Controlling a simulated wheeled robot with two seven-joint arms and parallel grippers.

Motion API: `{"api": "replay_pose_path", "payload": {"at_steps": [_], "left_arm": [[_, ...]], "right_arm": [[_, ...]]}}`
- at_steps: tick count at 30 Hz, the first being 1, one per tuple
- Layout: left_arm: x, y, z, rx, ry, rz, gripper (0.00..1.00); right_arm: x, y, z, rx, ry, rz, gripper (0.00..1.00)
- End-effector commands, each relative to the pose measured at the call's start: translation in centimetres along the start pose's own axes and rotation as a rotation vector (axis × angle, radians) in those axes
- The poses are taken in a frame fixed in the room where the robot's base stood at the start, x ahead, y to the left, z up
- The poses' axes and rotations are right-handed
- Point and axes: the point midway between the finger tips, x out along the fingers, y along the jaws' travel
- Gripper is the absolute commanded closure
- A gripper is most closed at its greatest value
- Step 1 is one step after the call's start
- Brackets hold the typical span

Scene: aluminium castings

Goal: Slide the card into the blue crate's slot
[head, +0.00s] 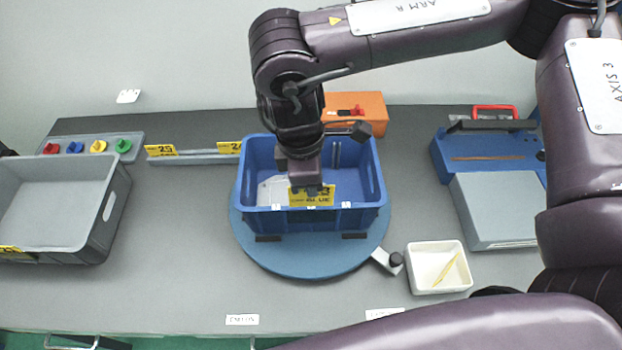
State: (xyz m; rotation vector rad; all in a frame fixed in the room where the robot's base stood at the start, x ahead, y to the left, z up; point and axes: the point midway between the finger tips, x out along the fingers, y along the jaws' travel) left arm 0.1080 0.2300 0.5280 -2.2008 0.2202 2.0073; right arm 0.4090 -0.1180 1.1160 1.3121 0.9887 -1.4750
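The blue crate (262,222) stands on a round blue turntable (300,265) in the middle of the table. My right gripper (312,189) reaches down over the crate from above, close behind its front wall. It is shut on the top edge of a yellow card (312,199) with black print. The card is upright, its printed face to the front, and its lower edge is at the crate's front rim. The gripper hides part of its top. I cannot tell whether the lower edge is inside the slot. My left gripper is not in view.
A grey tote (118,205) is at left, with a yellow card at its front. A card rail (195,159) holds two yellow cards. An orange box (368,108) is behind the crate, a blue-and-grey unit (490,205) at right, a white tray (420,284) front right. The front left table is clear.

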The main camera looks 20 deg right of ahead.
Motion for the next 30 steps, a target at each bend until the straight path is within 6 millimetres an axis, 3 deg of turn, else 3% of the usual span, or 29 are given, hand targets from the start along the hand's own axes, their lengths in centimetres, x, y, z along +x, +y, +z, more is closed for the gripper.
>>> {"api": "replay_pose_path", "payload": {"at_steps": [30], "left_arm": [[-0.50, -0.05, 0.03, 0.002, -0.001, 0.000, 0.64]], "right_arm": [[-0.01, -0.05, 0.03, 0.000, 0.000, -0.001, 1.00]]}}
